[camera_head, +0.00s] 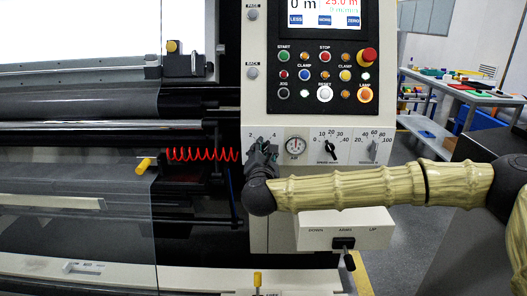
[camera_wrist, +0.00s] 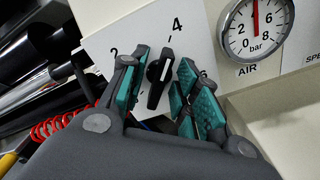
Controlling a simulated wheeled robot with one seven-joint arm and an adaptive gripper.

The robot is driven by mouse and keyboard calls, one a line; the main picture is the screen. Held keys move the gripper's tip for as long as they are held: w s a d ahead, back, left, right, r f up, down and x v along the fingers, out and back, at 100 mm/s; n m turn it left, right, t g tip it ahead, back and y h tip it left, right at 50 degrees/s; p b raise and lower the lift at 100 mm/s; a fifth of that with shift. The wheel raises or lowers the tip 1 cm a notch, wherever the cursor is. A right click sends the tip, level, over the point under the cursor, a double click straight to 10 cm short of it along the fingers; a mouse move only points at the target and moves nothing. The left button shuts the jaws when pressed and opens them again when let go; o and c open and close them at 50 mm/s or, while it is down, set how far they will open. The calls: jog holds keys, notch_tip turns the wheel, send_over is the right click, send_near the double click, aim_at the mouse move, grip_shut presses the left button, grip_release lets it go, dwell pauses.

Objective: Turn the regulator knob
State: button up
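The regulator knob (camera_wrist: 159,78) is a black pointer knob with a white mark, on a white dial plate (camera_wrist: 188,25) with the numbers 2, 4 and 6. My gripper (camera_wrist: 162,92) is open, with its green-padded fingers on either side of the knob. A gap shows between the knob and the right pads; whether the left pad touches the knob I cannot tell. In the head view my gripper (camera_head: 263,150) is at the dial plate (camera_head: 254,132) on the machine's front panel and hides the knob.
The air pressure gauge (camera_wrist: 254,27) is right of the dial, also in the head view (camera_head: 296,147). Further right are a speed knob (camera_head: 330,147) and another knob (camera_head: 373,147). Buttons (camera_head: 325,75) sit above. A red coiled hose (camera_head: 200,154) is to the left.

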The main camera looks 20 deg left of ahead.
grip_shut()
